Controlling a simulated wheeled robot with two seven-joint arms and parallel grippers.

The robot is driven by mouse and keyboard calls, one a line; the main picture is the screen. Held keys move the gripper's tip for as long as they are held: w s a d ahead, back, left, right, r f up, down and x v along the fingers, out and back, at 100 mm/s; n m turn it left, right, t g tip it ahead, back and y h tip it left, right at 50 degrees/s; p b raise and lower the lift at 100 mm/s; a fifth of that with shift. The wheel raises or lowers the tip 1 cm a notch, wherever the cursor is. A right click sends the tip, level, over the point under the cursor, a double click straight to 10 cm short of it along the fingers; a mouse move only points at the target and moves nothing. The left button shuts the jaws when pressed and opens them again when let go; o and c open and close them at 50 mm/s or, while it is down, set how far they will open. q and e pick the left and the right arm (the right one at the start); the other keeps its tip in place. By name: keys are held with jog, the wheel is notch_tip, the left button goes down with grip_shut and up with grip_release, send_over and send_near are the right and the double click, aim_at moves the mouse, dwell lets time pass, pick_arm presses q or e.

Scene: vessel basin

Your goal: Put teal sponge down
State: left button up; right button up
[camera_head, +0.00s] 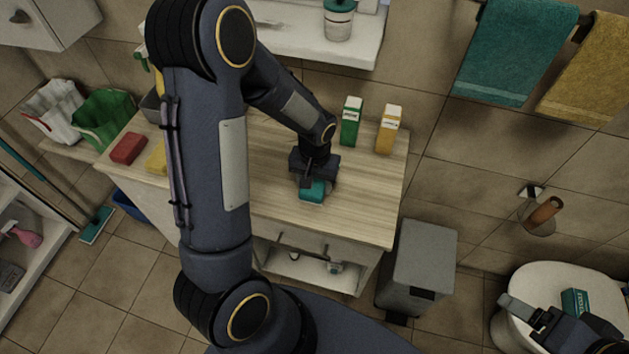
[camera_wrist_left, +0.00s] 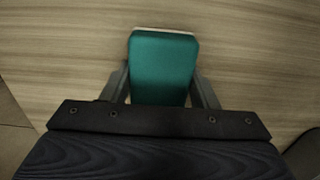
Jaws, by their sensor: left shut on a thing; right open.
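The teal sponge (camera_head: 313,191) is at the wooden counter (camera_head: 365,205), near its front edge in the head view. My left gripper (camera_head: 313,180) comes down from above and is shut on it. In the left wrist view the teal sponge (camera_wrist_left: 163,68) sits between the two fingers of my left gripper (camera_wrist_left: 162,85), with a pale strip along its far edge. Wood grain lies all around it. I cannot tell whether the sponge touches the counter. My right gripper (camera_head: 530,318) is open at the lower right, by the toilet.
A red sponge (camera_head: 128,148) and a yellow sponge (camera_head: 157,158) lie at the counter's left. A green box (camera_head: 350,121) and an orange box (camera_head: 388,129) stand at its back right. The counter right of the sponge is clear. A grey bin (camera_head: 420,262) stands below.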

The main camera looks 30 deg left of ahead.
aim_at(314, 182)
pick_arm(q)
jog(key=shift+f, duration=0.15)
jog(key=o, duration=0.4)
jog(key=shift+f, duration=0.1)
jog(key=o, duration=0.5)
notch_tip(314, 182, up, 13)
jog(key=s+d+r+t+h, duration=0.1)
jog(key=s+r+t, duration=0.1)
jog(key=s, duration=0.3)
jog(key=s+d+r+t+h, duration=0.1)
jog(key=s+r, duration=0.1)
jog(key=s, duration=0.4)
jog(key=s+d+r+m+t+h, duration=0.1)
jog(key=s+d+r+t, duration=0.1)
jog(key=s, duration=0.4)
jog(key=shift+r+t+h, duration=0.3)
jog(key=shift+r+h, duration=0.1)
jog(key=shift+r, duration=0.05)
